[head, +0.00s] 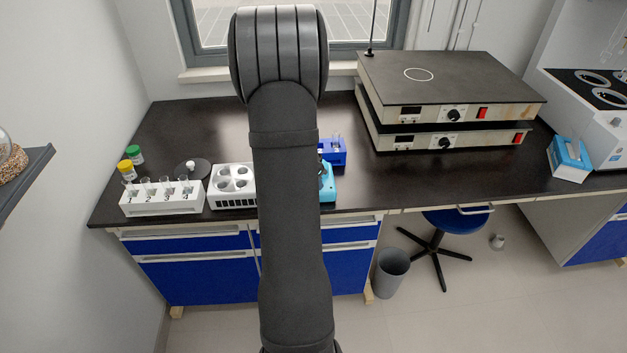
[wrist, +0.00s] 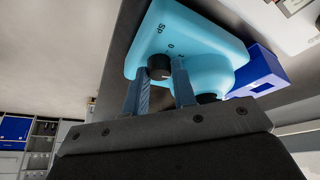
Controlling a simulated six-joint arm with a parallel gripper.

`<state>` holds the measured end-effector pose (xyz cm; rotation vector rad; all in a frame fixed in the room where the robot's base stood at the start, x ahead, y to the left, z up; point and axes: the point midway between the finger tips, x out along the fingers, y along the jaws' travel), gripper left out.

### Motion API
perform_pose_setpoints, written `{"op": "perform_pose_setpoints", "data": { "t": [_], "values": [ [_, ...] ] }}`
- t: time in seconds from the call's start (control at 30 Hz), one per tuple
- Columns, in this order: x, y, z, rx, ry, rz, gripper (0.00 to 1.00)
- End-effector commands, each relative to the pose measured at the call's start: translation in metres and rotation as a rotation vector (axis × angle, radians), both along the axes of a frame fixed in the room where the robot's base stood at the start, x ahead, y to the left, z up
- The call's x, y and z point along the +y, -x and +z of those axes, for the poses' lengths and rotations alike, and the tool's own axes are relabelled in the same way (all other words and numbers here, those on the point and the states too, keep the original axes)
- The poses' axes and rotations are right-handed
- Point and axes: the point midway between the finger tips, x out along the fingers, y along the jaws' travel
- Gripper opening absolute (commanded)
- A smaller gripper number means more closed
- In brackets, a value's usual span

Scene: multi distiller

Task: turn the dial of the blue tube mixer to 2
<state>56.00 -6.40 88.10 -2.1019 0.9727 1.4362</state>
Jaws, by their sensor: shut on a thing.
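The light-blue tube mixer (wrist: 200,40) fills the upper middle of the wrist view, seen tilted. Its body carries the marks "SP" and "0" and others too small to read surely. Its black dial (wrist: 158,66) lies between the two blue-grey fingers of my gripper (wrist: 158,72), which is shut on it. The dial's setting cannot be read. In the head view only the mixer's right edge (head: 328,186) shows; my arm hides the rest of it and my gripper.
A dark-blue tube rack (head: 333,153) stands behind the mixer. To the left are a white block with round wells (head: 232,199) and a numbered tube rack (head: 162,207). Stacked hot plates (head: 450,85) stand right. The bench front right of the mixer is clear.

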Motion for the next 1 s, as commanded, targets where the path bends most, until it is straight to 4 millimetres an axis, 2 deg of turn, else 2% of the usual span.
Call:
{"op": "perform_pose_setpoints", "data": {
  "t": [0.47, 0.5, 0.6, 1.0],
  "values": [
    [0.0000, 0.0005, -0.0004, 0.003, 0.001, -0.017, 0.02],
    [0.0000, 0.0005, -0.0004, 0.003, 0.001, -0.017, 0.27],
    [0.0000, 0.0004, -0.0003, 0.002, 0.000, -0.017, 0.46],
    [0.0002, -0.0004, 0.0000, -0.001, -0.001, -0.004, 0.46]
  ]
}}
